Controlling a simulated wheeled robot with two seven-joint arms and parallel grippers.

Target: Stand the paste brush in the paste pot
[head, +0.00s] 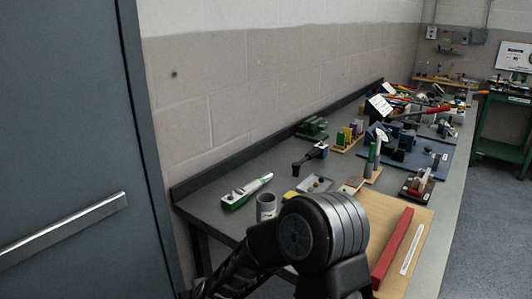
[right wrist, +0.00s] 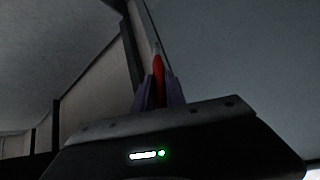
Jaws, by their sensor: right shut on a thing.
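A grey open-topped cylinder, apparently the paste pot (head: 266,207), stands near the left end of the bench, just behind my dark arm. No brush can be seen standing in it. In the right wrist view, my right gripper (right wrist: 159,82) is shut on a slim red thing, apparently the paste brush (right wrist: 158,65). It sticks out beyond the fingertips with a paler end; its lower part is hidden between the fingers. Neither gripper shows in the head view, and my left gripper is not in view.
The grey bench (head: 222,222) runs along the block wall. A green-and-white tool (head: 246,191) lies left of the pot, and a small tray (head: 316,184) stands to its right. A red bar (head: 392,250) lies on a wooden board at front right. A grey door (head: 60,150) fills the left.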

